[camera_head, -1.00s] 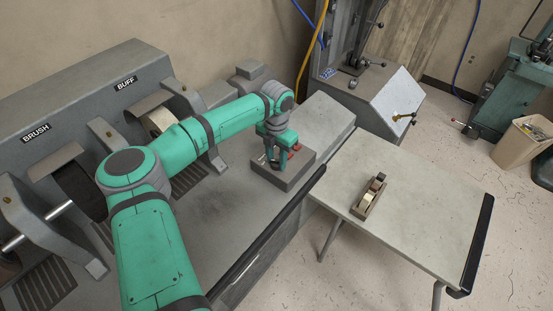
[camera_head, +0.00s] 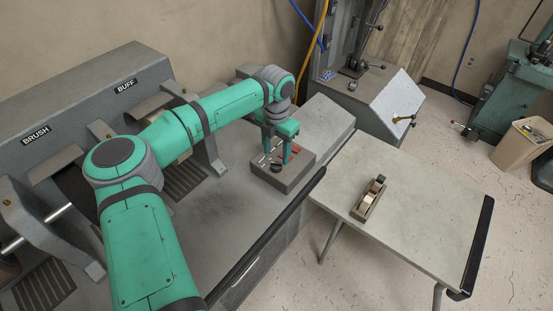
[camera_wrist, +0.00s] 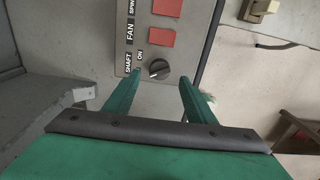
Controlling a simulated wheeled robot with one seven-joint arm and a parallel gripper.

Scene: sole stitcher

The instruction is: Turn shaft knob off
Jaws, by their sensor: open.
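The shaft knob (camera_wrist: 159,69) is a round black knob with a pale pointer line. It sits on a grey control box (camera_head: 291,179), near the printed words SHAFT and ON in the wrist view. In the head view the knob (camera_head: 276,168) is on the front part of the box. My gripper (camera_wrist: 160,82) is open in the wrist view, its two green fingers apart on either side of the knob. The fingertips end just short of it there and I see no contact. In the head view my gripper (camera_head: 277,160) hangs over the box.
Red switches (camera_wrist: 162,38) labelled FAN and SPIN sit beside the knob on the same box. Brush and buff machinery (camera_head: 90,100) stands along the wall at left.

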